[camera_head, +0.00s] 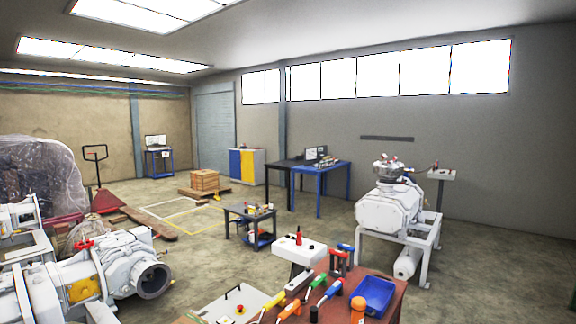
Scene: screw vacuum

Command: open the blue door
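A low white cabinet (259,166) stands by the back wall, left of the dark table. Its front has a yellow panel (234,164) and a blue door (247,167) side by side. The blue door looks shut; its handle is too small to make out. The cabinet is far across the room from me. Neither of my grippers shows in the head view.
A workbench (390,289) with a blue tray (374,294) and several tools is close in front. A pump (390,207) stands right, white machinery (110,270) left. A small cart (240,214) and wooden crate (205,180) stand before the cabinet. Bare floor (185,240) lies mid-left.

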